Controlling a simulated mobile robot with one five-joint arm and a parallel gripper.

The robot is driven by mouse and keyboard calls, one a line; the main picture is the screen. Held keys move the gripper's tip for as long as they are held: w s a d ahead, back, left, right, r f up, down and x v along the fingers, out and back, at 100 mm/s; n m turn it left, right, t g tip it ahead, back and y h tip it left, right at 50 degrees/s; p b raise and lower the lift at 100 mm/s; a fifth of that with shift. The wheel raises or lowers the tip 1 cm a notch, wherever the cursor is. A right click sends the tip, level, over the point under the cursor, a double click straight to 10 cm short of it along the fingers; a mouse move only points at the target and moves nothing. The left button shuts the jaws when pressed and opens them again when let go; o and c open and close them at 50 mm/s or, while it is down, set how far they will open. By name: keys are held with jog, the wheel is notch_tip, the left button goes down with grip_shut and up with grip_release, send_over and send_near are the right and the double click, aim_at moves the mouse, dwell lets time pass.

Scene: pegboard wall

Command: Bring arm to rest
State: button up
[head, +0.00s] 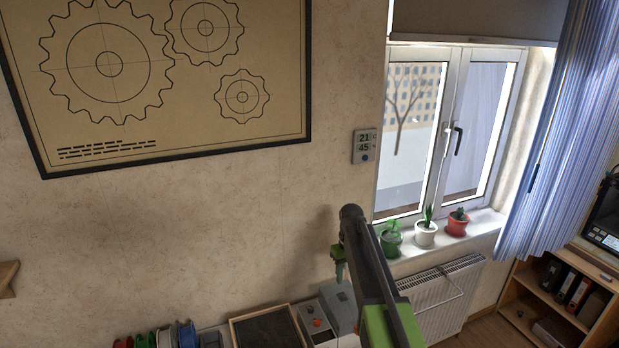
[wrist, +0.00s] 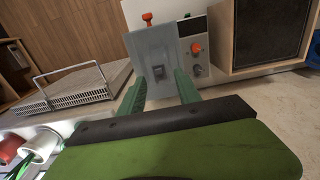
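My arm (head: 375,275) reaches out over the bench in the head view, with my gripper (head: 338,262) hanging down from its far end. In the wrist view the two green fingers of my gripper (wrist: 157,84) stand apart, with nothing seen held between them. A grey box with a dark switch (wrist: 160,62) lies beyond the fingertips. The grey box also shows in the head view (head: 338,312), below my gripper.
A control box with a red knob (head: 316,322) and a dark wood-framed panel (head: 265,330) stand left of the grey box. Potted plants (head: 425,232) line the windowsill above the radiator (head: 440,295). Several spools (head: 165,338) sit at lower left.

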jog(key=s+f+m+b, duration=0.1)
jog(key=s+f+b, duration=0.3)
jog(key=s, duration=0.7)
jog(key=s+f+m+b, duration=0.2)
jog(key=s+f+b, duration=0.3)
jog(key=s, duration=0.7)
notch_tip(320, 180, down, 2)
jog(key=shift+s+f+m, duration=0.15)
jog(key=shift+s+m, duration=0.05)
jog(key=shift+m, duration=0.1)
jog(key=shift+a, duration=0.1)
